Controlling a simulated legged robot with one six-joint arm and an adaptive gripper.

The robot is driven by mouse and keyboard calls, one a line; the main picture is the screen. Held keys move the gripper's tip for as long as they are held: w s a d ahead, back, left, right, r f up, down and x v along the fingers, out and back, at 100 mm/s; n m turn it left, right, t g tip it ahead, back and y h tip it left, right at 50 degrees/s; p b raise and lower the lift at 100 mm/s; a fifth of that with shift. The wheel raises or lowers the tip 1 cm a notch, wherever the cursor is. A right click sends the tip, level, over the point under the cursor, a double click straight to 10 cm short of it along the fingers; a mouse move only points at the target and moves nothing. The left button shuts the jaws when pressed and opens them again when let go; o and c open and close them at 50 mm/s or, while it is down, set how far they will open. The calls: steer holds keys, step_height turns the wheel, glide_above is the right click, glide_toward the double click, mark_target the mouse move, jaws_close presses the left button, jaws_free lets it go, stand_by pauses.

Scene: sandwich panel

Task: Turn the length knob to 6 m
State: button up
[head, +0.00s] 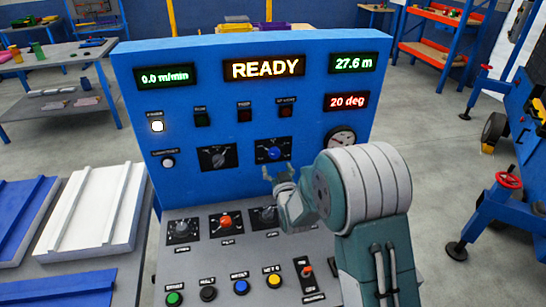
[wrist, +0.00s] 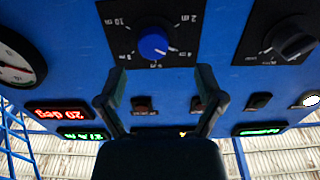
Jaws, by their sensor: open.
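The length knob (head: 274,153) is a blue round knob on a black plate in the upright blue panel, below the READY display. In the wrist view the blue knob (wrist: 153,44) sits inside a scale marked in metres. Its pale pointer mark seems to point towards 4 m, with 6 m beside that at the knob's lower edge in the picture. My gripper (head: 283,178) is just below and in front of the knob in the head view. In the wrist view my gripper (wrist: 161,78) is open and empty, its fingers apart and not around the knob.
A black selector knob (head: 217,156) is left of the blue knob, and a round gauge (head: 341,141) is right. The sloped desk below carries an orange-red knob (head: 226,222) and several push buttons. Displays read READY (head: 264,68), 0.0 m/min, 27.6 m and 20 deg.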

mark_target(275, 156)
steer(key=w, duration=0.4)
steer(key=shift+w+d+r, duration=0.1)
steer(key=shift+d, duration=0.05)
steer(key=shift+w+a, duration=0.35)
steer(key=shift+w, duration=0.25)
steer(key=shift+w+a, duration=0.1)
steer(key=shift+a, duration=0.35)
steer(key=shift+d, duration=0.35)
steer(key=c, duration=1.2)
